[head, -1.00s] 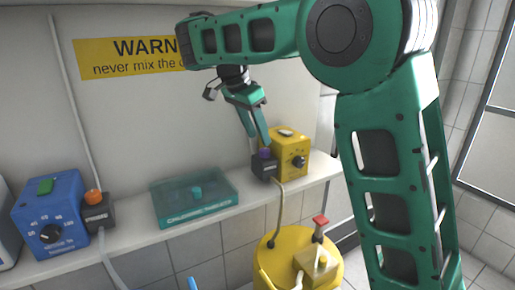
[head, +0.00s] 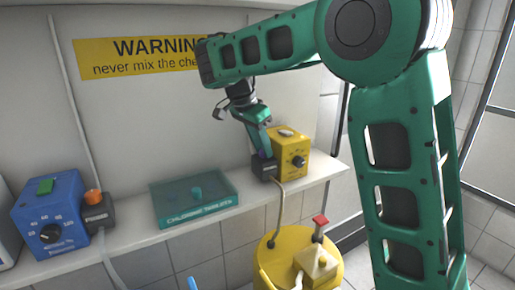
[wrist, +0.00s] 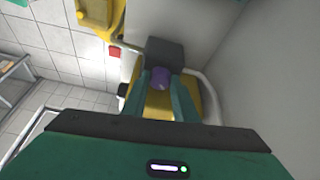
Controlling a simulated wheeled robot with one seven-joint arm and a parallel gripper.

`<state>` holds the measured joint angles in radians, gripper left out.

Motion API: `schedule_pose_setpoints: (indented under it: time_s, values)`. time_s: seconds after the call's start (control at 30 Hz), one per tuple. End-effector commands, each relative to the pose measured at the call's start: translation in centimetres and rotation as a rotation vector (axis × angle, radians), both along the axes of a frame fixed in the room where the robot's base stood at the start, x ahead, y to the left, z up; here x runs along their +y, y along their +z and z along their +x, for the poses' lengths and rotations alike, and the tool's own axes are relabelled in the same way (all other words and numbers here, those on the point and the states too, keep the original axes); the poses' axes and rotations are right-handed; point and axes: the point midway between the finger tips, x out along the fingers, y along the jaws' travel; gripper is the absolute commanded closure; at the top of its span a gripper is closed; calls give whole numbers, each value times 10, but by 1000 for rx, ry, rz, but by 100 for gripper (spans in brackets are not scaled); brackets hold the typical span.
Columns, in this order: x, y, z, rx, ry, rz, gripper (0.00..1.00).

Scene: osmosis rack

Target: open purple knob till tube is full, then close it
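The purple knob (wrist: 160,77) sits on a dark valve block (wrist: 164,53) beside the yellow dosing box (head: 291,153). In the head view the knob is mostly hidden by my gripper (head: 263,152). In the wrist view my gripper (wrist: 161,80) has its two green fingers on either side of the knob. The fingers are apart, with the knob between their tips; firm contact cannot be made out. A tube (head: 280,205) runs from the valve block down toward the yellow barrel (head: 264,268). Its fill level is too small to tell.
A teal chlorine tablets box (head: 195,198) lies on the shelf (head: 140,235) to the left. Further left stand a blue box (head: 50,216) and a valve with an orange knob (head: 93,195). A red-topped part (head: 320,222) rises from the barrel.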

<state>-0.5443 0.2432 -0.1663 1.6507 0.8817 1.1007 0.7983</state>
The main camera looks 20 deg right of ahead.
Motion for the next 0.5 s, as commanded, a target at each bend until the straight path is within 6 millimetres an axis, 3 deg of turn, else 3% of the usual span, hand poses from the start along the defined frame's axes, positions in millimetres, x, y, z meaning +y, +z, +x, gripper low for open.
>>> schedule_pose_setpoints:
  time_s: [0.03, 0.13, 0.5]
  values:
    - [17, 0, 0, 1, 3, 0, 96]
    - [4, 0, 0, 2, 1, 1, 96]
    - [-5, 0, 0, 0, 3, -2, 96]
